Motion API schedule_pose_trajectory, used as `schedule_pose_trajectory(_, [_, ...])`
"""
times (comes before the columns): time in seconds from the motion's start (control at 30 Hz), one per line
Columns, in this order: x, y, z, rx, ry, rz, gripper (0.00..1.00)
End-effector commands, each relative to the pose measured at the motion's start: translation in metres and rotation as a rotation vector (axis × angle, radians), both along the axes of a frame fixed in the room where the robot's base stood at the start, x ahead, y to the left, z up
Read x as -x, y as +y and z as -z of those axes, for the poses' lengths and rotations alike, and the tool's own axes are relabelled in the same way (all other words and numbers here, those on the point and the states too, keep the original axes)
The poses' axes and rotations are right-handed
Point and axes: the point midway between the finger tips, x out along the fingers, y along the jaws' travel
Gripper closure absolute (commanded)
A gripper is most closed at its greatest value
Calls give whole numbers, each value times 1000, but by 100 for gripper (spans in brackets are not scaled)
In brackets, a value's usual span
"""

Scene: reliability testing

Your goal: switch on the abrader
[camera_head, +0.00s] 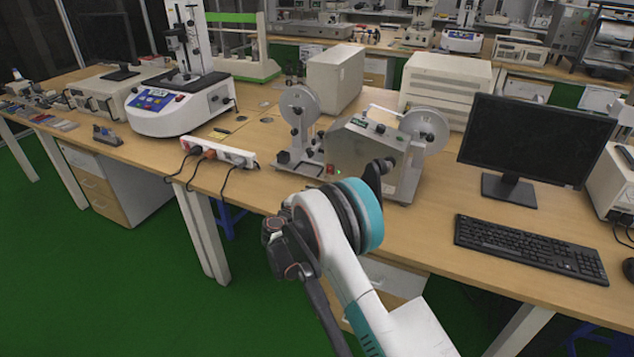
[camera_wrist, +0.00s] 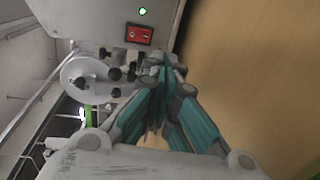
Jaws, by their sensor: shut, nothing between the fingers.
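The abrader (camera_head: 365,143) is a grey metal box with reels at its sides, on the wooden bench in the head view. Its grey panel (camera_wrist: 85,22) fills the upper left of the wrist view. A red rocker switch (camera_wrist: 139,35) sits on that panel, with a lit green lamp (camera_wrist: 143,11) beside it. My gripper (camera_wrist: 160,68) is shut and empty, its teal-sided fingers together just below the switch in the picture. I cannot tell whether the fingertips touch the panel. In the head view my arm hides part of the abrader's front.
A power strip (camera_head: 218,151) with plugs lies left of the abrader. A monitor (camera_head: 537,137) and keyboard (camera_head: 528,248) stand to the right. A white and blue test stand (camera_head: 180,107) is further left. Bare bench top lies between abrader and keyboard.

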Motion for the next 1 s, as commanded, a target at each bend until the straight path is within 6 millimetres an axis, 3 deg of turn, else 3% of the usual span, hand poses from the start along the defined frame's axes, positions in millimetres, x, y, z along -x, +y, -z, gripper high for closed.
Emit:
schedule_pose_trajectory(0.1, [22,10,0,0,0,-4,100])
schedule_pose_trajectory(0.33, [46,18,5,1,0,-2,100])
schedule_pose_trajectory(1.0, [48,14,0,-14,7,11,100])
